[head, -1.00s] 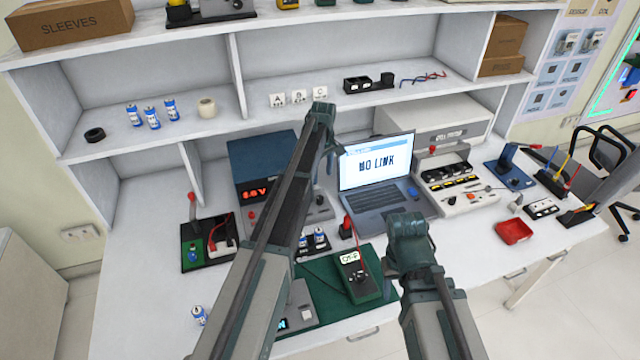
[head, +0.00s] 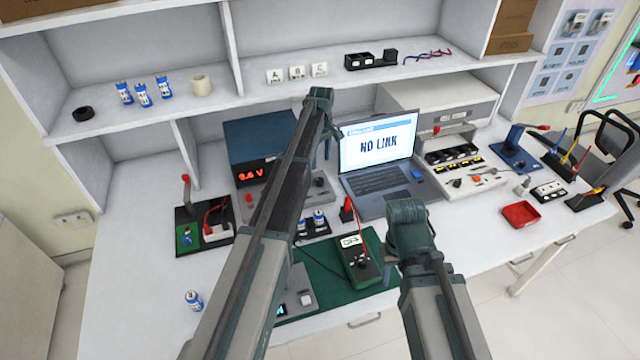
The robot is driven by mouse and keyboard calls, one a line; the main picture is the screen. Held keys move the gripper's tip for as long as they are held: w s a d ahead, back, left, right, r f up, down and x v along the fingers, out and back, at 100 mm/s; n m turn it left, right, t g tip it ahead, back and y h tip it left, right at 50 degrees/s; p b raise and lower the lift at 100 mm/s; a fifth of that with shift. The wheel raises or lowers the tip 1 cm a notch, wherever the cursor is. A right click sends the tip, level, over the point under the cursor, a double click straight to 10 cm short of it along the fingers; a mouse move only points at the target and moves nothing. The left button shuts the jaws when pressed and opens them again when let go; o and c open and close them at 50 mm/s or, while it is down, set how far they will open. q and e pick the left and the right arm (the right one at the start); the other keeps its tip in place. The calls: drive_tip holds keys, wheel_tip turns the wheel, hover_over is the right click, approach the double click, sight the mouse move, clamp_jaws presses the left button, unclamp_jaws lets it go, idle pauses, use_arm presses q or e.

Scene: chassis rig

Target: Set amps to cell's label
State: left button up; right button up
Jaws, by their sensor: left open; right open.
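A blue-and-white cell (head: 193,299) stands alone at the table's front left; its label is too small to read. Two more cells (head: 311,221) stand in a dark holder behind my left arm, and several others (head: 143,93) stand on the shelf. A dark blue power supply (head: 262,150) shows a red reading that looks like 8.6 V; my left arm hides part of its front. A grey device (head: 298,301) with a lit display is mostly hidden by that arm. My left gripper (head: 328,132) is open, above the table left of the laptop. My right gripper (head: 405,232) is open, right of the green multimeter.
The laptop (head: 378,155) reads "NO LINK". The multimeter (head: 357,262) lies on a green mat (head: 328,292). A cell tester box (head: 450,160), a red tray (head: 521,214) and tool stands fill the right side. The table's left front is mostly clear.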

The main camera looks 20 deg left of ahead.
sight(320, 179)
use_arm(q)
wheel_tip(320, 179, down, 9)
drive_tip(key=b, duration=0.8)
use_arm(e)
wheel_tip(320, 179, down, 9)
use_arm(q)
clamp_jaws()
